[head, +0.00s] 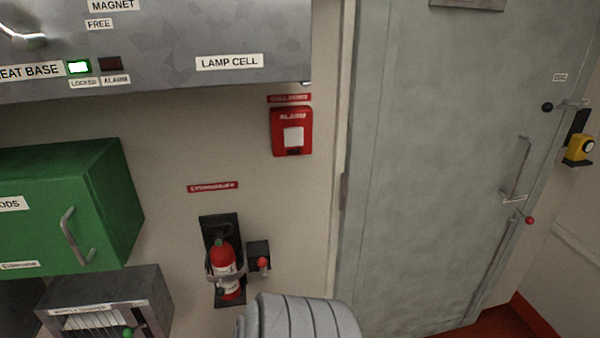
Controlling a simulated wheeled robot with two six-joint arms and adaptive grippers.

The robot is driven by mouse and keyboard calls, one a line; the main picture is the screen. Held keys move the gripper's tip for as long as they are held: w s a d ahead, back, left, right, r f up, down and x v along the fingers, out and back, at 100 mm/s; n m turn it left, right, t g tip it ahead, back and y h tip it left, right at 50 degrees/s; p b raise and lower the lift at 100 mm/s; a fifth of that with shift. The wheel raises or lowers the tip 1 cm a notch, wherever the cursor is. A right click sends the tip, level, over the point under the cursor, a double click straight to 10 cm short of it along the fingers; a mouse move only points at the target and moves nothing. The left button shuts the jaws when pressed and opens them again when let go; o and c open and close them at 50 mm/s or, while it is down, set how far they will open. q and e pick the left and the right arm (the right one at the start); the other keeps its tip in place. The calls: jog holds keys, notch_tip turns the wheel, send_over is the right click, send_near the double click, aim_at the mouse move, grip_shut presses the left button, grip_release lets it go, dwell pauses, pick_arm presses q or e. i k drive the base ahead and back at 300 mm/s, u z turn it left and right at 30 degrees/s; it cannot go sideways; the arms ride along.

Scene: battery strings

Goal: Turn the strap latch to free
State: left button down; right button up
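A red fire extinguisher (222,257) with a white label stands upright in a black wall bracket (209,225), below a red sign. A grey strap (241,272) runs around the extinguisher's body. To its right is a small black box (258,248) with a red knob (263,263), apparently the strap latch. No readable label shows which position the knob is in. Neither of my grippers is in view.
A red alarm call point (292,131) hangs above right of the extinguisher. A green cabinet (122,200) and a grey dispenser (150,290) stand to the left. A grey cabinet (190,85) overhangs above. A large grey door (430,170) is on the right.

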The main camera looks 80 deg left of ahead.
aim_at(261, 261)
jog(key=z, duration=0.1)
jog(key=k, duration=1)
jog(key=u, duration=1.4)
